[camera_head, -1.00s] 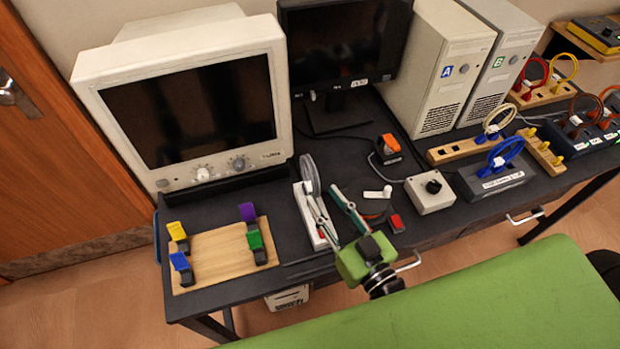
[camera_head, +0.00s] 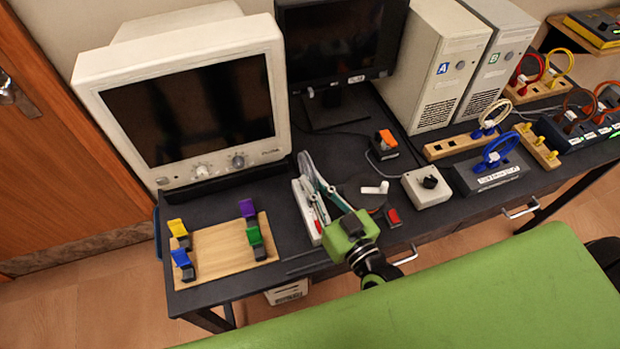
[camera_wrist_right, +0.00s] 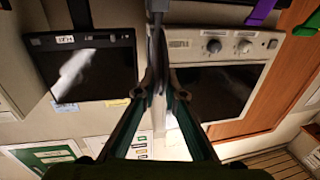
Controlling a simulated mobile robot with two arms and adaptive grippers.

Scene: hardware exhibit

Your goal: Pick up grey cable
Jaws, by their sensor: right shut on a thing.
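The grey cable (camera_head: 304,163) is a looped cable standing over a narrow white holder (camera_head: 302,212) at the middle of the desk. My right gripper (camera_head: 314,183) reaches in from the front, with its two green-edged fingers closed together at the cable. In the right wrist view the fingertips (camera_wrist_right: 159,84) pinch the grey cable (camera_wrist_right: 156,38), which runs up between them. The fingers partly hide the cable, and I cannot tell whether its lower end still touches the holder. My left gripper is not in view.
A wooden board (camera_head: 222,257) with coloured clips lies to the left. A beige monitor (camera_head: 180,110) stands behind it. A grey box with a black knob (camera_head: 426,187) and a round dark disc (camera_head: 360,190) are to the right. A green surface (camera_head: 430,300) fills the front.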

